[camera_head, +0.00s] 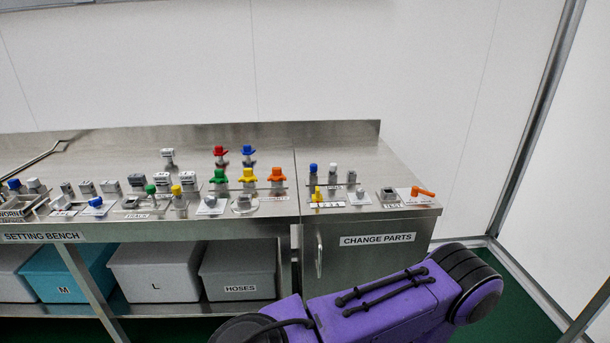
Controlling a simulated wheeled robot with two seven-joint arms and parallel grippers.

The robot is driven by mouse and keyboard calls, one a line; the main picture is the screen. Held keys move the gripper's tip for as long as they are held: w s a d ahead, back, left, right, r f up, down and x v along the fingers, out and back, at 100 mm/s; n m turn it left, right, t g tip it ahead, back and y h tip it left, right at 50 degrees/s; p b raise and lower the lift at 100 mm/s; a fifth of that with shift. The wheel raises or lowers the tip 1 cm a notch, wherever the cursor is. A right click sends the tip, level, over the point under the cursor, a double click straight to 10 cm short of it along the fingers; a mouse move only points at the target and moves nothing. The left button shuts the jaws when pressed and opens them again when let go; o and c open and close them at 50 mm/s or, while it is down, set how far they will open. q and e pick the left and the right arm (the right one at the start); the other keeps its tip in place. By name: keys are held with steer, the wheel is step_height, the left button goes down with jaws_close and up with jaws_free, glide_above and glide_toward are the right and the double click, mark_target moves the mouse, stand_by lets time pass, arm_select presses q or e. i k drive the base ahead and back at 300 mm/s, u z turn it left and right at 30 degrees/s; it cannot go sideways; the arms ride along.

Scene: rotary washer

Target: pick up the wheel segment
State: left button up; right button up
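I cannot tell which of the small parts on the steel bench (330,217) is the wheel segment. Candidates include a grey block on a plate (389,196) at the right end and several small grey blocks at the left, such as one at the back (168,158). They are too small to make out in detail. A purple and black link of my arm crosses the lower right, in front of the cabinet. Neither gripper shows in the head view.
Colored knobs stand along the bench, including a red one (220,154) and an orange one (277,178). An orange handle (423,191) lies near the right end. Grey and blue bins (65,272) sit on the shelf below. The back right of the benchtop is clear.

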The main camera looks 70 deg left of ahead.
mark_target(219, 177)
steer(key=z, duration=0.3)
steer(key=k, duration=1.15)
steer(key=u, duration=1.7)
steer(key=i, duration=0.45)
steer(key=u, duration=0.1)
